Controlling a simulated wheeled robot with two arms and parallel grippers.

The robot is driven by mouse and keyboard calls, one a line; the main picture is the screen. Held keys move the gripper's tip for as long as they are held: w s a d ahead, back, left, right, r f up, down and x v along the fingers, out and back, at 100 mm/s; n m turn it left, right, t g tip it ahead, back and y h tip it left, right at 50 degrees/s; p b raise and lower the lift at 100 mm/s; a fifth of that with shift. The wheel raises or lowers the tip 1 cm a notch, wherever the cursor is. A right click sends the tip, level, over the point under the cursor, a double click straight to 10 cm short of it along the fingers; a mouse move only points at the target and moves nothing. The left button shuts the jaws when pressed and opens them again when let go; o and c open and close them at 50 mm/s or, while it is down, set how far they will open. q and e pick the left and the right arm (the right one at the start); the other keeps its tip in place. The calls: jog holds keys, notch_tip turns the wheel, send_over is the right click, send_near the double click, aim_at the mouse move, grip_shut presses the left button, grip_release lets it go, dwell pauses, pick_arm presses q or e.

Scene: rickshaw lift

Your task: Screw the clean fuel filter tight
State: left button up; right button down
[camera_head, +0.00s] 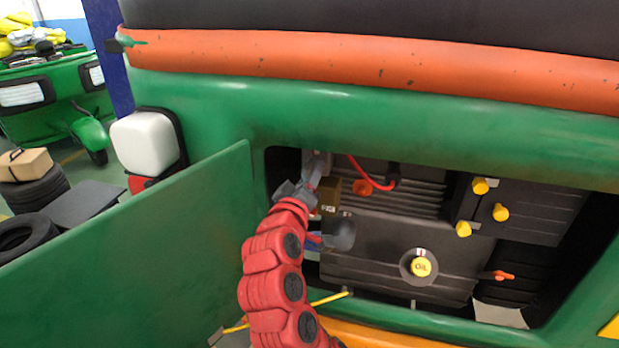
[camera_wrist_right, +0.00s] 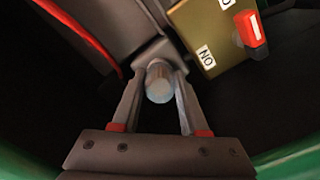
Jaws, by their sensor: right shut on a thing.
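The fuel filter (camera_wrist_right: 158,82) is a pale grey, round-ended cylinder in the right wrist view. It sits against a grey mount at the top, between the fingers of my right gripper (camera_wrist_right: 157,92), which are shut on it. In the head view my right gripper (camera_head: 313,182) reaches into the left part of the open engine bay, at the end of my red arm. The filter is too small or hidden to make out there. My left gripper is not in view.
A brass-coloured box (camera_wrist_right: 205,35) with a red switch is close beside the gripper. The yellow oil cap (camera_head: 421,267) and yellow knobs (camera_head: 480,185) are to the right. The open green panel (camera_head: 130,255) stands at the left.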

jog(key=shift+d+r+m+b, duration=0.25)
jog(key=shift+m+b, duration=0.65)
jog(key=shift+b, duration=0.55)
jog(key=c, duration=0.9)
grip_release()
jog(key=shift+o, duration=2.7)
jog(key=shift+d+f, duration=0.1)
jog(key=shift+f, duration=0.1)
jog(key=shift+c, duration=0.6)
jog(key=v, duration=0.8)
jog(key=shift+s+a, duration=0.1)
jog(key=shift+a, duration=0.1)
